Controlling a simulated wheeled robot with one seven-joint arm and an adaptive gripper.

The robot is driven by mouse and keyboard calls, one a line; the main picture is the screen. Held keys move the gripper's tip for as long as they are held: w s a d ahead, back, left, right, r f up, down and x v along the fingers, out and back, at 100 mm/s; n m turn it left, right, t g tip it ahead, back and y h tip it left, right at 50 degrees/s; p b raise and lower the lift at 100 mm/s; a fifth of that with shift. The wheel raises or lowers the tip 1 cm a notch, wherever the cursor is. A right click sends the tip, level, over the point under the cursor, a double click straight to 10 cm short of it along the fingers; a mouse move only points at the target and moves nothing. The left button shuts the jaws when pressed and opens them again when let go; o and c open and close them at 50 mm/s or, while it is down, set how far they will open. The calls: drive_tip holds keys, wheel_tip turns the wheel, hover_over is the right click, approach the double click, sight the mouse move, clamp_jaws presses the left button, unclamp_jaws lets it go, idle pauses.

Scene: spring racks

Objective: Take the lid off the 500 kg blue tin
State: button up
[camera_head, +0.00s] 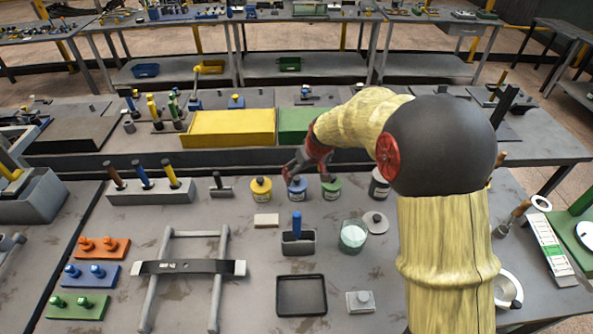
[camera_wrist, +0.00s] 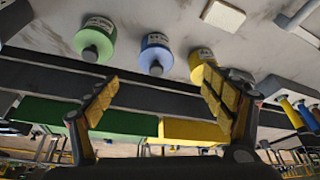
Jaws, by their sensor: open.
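The blue tin (camera_head: 297,190) stands upright on the near bench, in a row between a yellow tin (camera_head: 261,190) and a green tin (camera_head: 331,191). In the wrist view the blue tin (camera_wrist: 156,50) has its lid on, with a round grey knob (camera_wrist: 156,69). Its label is too small to read. My gripper (camera_head: 308,172) is over the blue and green tins and partly covers the blue tin's top in the head view. In the wrist view my gripper (camera_wrist: 160,80) is open and empty, its fingers spread either side of the blue tin's knob, apart from it.
A dark tin (camera_head: 379,187) stands right of the green tin, close to my arm. A glass jar (camera_head: 353,236) and a loose round lid (camera_head: 376,222) are nearer. A white block (camera_head: 266,220) and a grey holder (camera_head: 298,245) stand in front. Yellow (camera_head: 230,128) and green boxes lie behind.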

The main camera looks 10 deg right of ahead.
sight(298, 179)
drive_tip(key=w+f+p, duration=0.1)
drive_tip(key=f, duration=0.1)
drive_tip(key=w+f+p, duration=0.1)
drive_tip(key=w+f, duration=0.3)
drive_tip(key=f, duration=0.1)
drive_tip(key=shift+d+p, duration=0.35)
drive_tip(key=shift+p, duration=0.05)
drive_tip(key=shift+w+a+x, duration=0.1)
drive_tip(key=shift+a+x, duration=0.1)
drive_tip(key=shift+x, duration=1.1)
drive_tip(key=shift+w+a+x, duration=0.1)
drive_tip(key=shift+a+x, duration=0.05)
drive_tip(key=shift+x, duration=1.2)
drive_tip(key=shift+r, duration=0.15)
drive_tip(key=shift+c, duration=0.6)
drive_tip(key=c, duration=1.1)
drive_tip(key=shift+r, duration=0.1)
